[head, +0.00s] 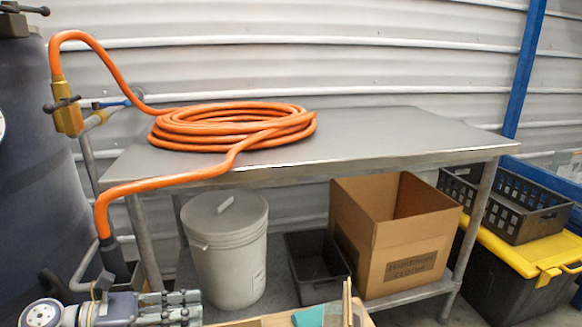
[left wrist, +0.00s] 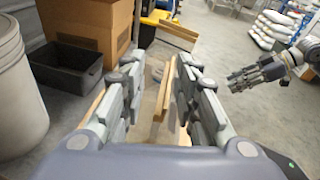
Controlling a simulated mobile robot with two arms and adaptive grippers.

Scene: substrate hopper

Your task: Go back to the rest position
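My left gripper (head: 188,307) is at the lower left of the head view, in front of the metal table. In the left wrist view its two fingers (left wrist: 160,70) stand apart with nothing held between them. My right gripper (left wrist: 252,76) shows only in the left wrist view, at the right, held above the floor. It is small there, and its finger gap is unclear.
A metal table (head: 390,135) bears a coiled orange hose (head: 230,125). Below are a lidded bucket (head: 228,250), a black bin (head: 315,265) and a cardboard box (head: 400,240). A wooden-edged thing (head: 345,305) is close by the left gripper. Black-and-yellow totes (head: 530,255) stand right.

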